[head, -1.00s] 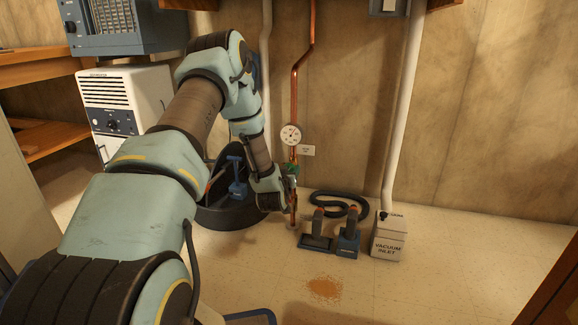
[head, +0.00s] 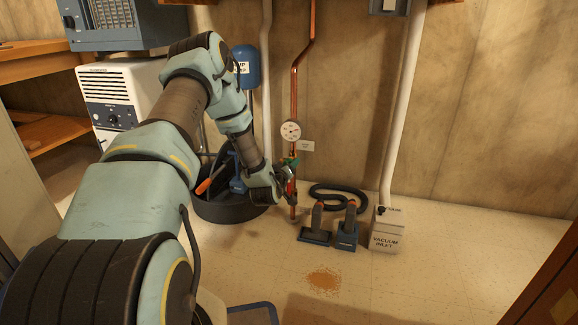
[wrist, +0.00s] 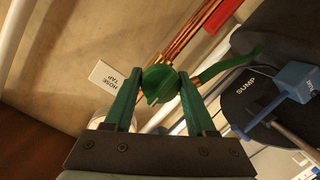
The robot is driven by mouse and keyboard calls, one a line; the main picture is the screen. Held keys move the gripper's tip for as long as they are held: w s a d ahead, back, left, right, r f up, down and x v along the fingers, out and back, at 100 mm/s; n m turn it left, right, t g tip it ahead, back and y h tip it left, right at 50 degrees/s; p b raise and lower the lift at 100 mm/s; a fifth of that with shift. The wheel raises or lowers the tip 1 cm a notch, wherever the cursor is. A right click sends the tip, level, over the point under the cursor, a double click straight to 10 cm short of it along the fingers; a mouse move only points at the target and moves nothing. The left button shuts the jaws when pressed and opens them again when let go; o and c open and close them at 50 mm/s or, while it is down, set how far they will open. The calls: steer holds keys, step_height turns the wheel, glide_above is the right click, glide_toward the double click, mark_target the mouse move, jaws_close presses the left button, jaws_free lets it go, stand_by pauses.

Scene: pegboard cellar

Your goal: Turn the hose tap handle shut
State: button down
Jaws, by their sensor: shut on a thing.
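The green hose tap handle (wrist: 160,84) sits between the two fingers of my gripper (wrist: 160,74) in the wrist view. The fingers are shut on it, one on each side. A green curved spout (wrist: 232,62) runs off to the right of the handle. The copper pipe (wrist: 192,40) rises behind it, and the white HOSE TAP label (wrist: 106,77) is on the wall to the left. In the head view, my gripper (head: 288,177) is at the low end of the copper pipe (head: 294,90), and the handle is mostly hidden there.
A round gauge (head: 291,131) is on the pipe above the tap. A black sump tub (head: 222,208) stands to the left. Two blue-based tools (head: 347,236), a coiled black hose (head: 345,190) and the vacuum inlet box (head: 388,236) are to the right. The floor in front has a brown spill (head: 323,281).

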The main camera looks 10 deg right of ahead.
steer(key=shift+a, duration=0.2)
steer(key=shift+c, duration=1.2)
jaws_free()
steer(key=shift+d, duration=0.1)
steer(key=p+v, duration=0.4)
steer(key=v, duration=0.6)
steer(key=shift+s, duration=0.35)
steer(key=shift+r, duration=0.1)
